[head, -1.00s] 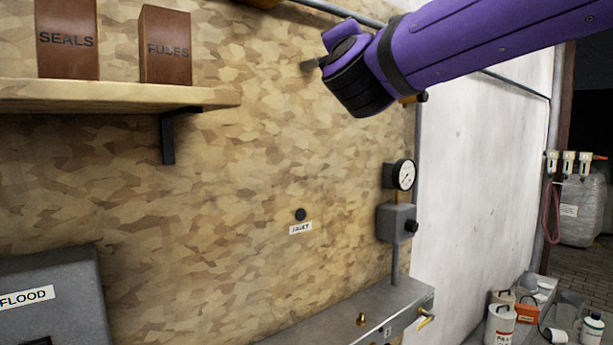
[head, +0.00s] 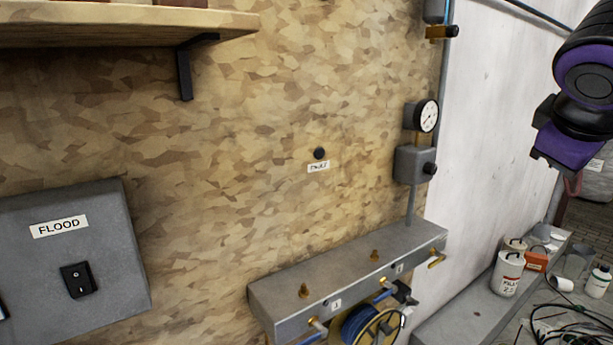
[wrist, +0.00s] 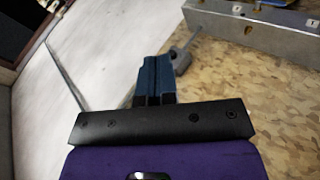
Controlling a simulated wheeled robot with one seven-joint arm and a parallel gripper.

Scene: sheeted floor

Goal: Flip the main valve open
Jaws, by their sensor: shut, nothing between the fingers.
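No part carries a readable main valve label. A brass-coloured fitting (head: 440,32) sits on the vertical pipe at the top, above a round gauge (head: 422,116); it may be a valve, but its setting is unclear. A grey manifold box (head: 340,280) below has small brass taps, including a yellow-handled one (head: 437,259) at its right end. My gripper (wrist: 153,78) is shut and empty in the wrist view, with its dark blue fingers together. In the head view my arm's end hangs at the upper right, clear of the wall parts; the fingers do not show there.
A grey box with a black knob (head: 415,165) sits under the gauge. A FLOOD switch box (head: 70,260) is at the left, and a wooden shelf (head: 120,28) above. Cans and bottles stand on a grey surface (head: 460,318) at lower right. The white wall beside the pipe is clear.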

